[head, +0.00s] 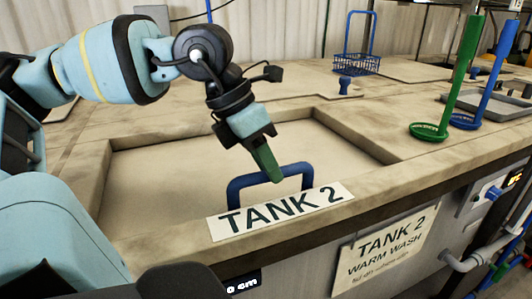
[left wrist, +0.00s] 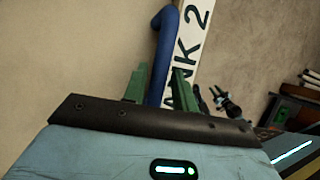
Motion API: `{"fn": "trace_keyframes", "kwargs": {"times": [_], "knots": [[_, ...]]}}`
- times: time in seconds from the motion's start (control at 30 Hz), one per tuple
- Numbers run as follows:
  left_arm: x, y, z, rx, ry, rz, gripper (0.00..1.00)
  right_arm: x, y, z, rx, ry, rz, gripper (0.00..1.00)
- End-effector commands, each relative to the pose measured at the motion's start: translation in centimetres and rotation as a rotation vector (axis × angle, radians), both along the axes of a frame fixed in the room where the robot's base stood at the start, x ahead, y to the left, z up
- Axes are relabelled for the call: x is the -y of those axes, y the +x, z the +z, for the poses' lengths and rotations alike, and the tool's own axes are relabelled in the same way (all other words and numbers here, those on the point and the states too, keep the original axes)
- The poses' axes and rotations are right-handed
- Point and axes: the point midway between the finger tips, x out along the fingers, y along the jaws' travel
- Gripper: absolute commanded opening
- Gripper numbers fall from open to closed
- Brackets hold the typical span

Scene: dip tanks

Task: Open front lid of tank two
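The front lid of tank two (head: 165,180) is a flat beige panel lying level in its recess, closed. Its blue handle (head: 235,192) arches up near the front edge, behind the white TANK 2 label (head: 280,211). My left gripper (head: 268,172) points down at the handle's top bar, with its green fingers overlapping it in the head view. In the left wrist view the blue handle (left wrist: 167,30) passes between the two green fingers (left wrist: 158,85). The fingers stand apart with a thin gap beside the bar. My right gripper is not in view.
A blue wire basket (head: 357,64) stands at the back. A green-handled dipper (head: 428,131) and a blue one stand at the right near a grey tray (head: 490,103). A TANK 2 WARM WASH sign (head: 383,250) hangs on the tank's front. The lid's surface is clear.

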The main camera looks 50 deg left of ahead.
Motion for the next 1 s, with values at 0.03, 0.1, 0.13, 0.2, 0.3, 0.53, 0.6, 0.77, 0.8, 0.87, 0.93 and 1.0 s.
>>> {"fn": "trace_keyframes", "kwargs": {"times": [0.03,0.1,0.13,0.2,0.3,0.53,0.6,0.77,0.8,0.87,0.93,1.0], "knots": [[0.0,0.0,0.0,0.0,0.0,0.0,0.21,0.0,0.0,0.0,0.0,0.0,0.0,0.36],[0.0,0.0,0.0,0.0,0.0,0.0,0.12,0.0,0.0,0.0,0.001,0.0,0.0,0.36],[0.0,0.0,0.0,0.0,0.0,0.0,0.08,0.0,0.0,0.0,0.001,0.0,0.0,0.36],[0.0,0.0,0.0,0.0,0.0,0.0,0.0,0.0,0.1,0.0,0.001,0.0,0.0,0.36],[0.0,0.0,0.0,0.0,0.0,0.0,0.0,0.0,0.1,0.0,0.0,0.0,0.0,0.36],[-0.4,0.1,0.1,0.002,-0.001,0.001,0.0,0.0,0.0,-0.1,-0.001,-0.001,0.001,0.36],[-0.9,0.3,0.2,0.003,-0.001,0.002,0.0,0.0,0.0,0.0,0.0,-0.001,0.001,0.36],[-3.5,1.1,0.3,0.005,-0.006,0.004,0.0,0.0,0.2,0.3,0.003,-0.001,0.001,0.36],[-4.5,1.4,0.3,0.006,-0.006,0.005,0.0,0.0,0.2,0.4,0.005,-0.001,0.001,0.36],[-6.0,1.8,0.3,0.006,-0.006,0.005,0.0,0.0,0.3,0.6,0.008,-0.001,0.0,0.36],[-8.0,2.4,0.3,0.006,-0.005,0.007,0.0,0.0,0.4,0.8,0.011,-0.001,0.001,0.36],[-9.9,2.9,0.3,0.004,-0.005,0.007,0.0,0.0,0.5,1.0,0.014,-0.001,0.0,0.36]]}}
